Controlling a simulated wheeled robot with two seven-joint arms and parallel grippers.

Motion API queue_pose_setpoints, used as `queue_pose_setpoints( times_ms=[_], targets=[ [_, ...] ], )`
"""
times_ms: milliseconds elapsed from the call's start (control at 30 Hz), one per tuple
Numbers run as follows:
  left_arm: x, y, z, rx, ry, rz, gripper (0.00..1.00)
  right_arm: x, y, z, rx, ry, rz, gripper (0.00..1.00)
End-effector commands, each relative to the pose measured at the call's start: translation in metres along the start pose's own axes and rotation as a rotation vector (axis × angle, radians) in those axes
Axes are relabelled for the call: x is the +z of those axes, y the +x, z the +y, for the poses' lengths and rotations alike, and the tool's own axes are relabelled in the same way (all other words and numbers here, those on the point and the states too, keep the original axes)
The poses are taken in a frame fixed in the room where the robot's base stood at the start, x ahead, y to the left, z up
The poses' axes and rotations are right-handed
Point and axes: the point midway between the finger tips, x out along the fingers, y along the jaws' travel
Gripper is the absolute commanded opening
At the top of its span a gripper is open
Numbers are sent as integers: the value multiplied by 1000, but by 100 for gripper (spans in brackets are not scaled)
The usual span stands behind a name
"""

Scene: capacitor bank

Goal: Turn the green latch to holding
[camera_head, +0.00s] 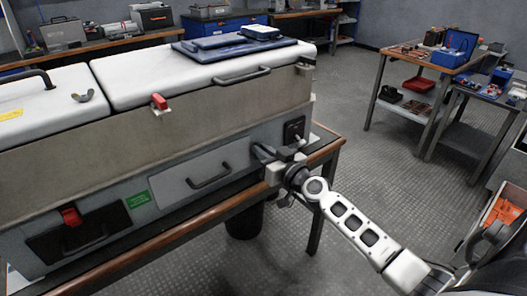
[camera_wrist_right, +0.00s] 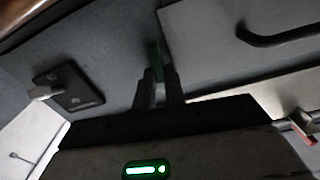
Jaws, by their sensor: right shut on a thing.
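How far the latch is turned I cannot tell. My left gripper is in neither view.
The bank's black plate (camera_head: 294,130) with a light knob is beside the gripper. The panel handle (camera_head: 208,177) sticks out on the other side. Red latches (camera_head: 158,102) sit on the bank.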

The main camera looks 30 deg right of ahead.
Motion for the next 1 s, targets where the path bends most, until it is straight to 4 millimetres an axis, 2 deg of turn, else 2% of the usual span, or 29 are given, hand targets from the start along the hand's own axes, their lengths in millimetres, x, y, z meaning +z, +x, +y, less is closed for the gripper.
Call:
queue_pose_setpoints(
  times_ms=[367, 1000],
  targets=[
    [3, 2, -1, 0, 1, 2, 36, 1, 0, 2, -1, 170, 0, 0],
    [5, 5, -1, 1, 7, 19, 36, 5, 0, 9, 0, 768, 0, 0]
  ],
)
